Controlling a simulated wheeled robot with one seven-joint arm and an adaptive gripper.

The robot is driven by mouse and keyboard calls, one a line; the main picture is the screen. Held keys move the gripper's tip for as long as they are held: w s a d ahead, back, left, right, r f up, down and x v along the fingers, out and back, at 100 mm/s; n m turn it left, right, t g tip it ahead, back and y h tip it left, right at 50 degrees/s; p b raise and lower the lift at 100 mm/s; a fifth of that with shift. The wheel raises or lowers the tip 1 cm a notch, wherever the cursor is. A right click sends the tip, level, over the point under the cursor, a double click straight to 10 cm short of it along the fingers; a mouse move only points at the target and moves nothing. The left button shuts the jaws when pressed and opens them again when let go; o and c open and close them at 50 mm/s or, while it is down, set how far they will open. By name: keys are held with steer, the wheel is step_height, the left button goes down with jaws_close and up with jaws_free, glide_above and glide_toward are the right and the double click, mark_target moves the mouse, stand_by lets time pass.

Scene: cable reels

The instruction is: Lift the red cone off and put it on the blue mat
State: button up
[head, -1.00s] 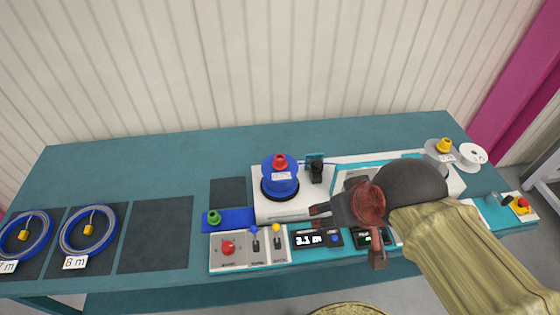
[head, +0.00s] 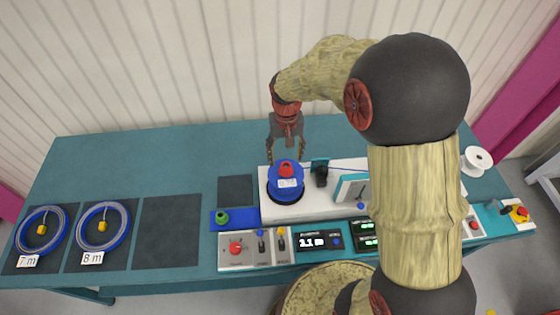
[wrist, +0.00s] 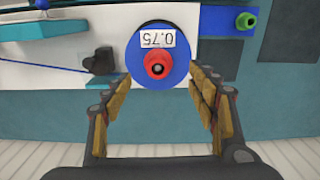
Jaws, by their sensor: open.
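The red cone (head: 286,170) sits on top of the blue reel (head: 285,187), which carries a label reading 0.75 in the wrist view. The cone also shows in the wrist view (wrist: 157,65), near the middle, with a dark hole in its tip. My gripper (head: 286,157) is open and empty, above and just behind the cone. In the wrist view its fingers are spread to either side, with the cone between and a little beyond them. The blue mat (head: 228,226) lies left of the reel's white machine, with a green cone (head: 222,217) on its left part.
The white machine (head: 320,203) bears a black post (head: 321,173) right of the reel, with a blue cable running past. Two blue cable coils (head: 103,229) lie on dark mats at the left. Switches and displays (head: 318,242) line the front.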

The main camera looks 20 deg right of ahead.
mark_target(286, 166)
steer(key=shift+s+f, duration=0.2)
steer(key=shift+f, duration=0.2)
steer(key=shift+w+f, duration=0.2)
steer(key=shift+f, duration=0.9)
step_height(286, 166, down, 5)
steer(key=shift+d+r, duration=0.15)
steer(key=shift+r, duration=0.05)
steer(key=shift+c, duration=1.2)
steer(key=c, duration=1)
steer(key=shift+r, duration=0.1)
step_height(286, 166, up, 10)
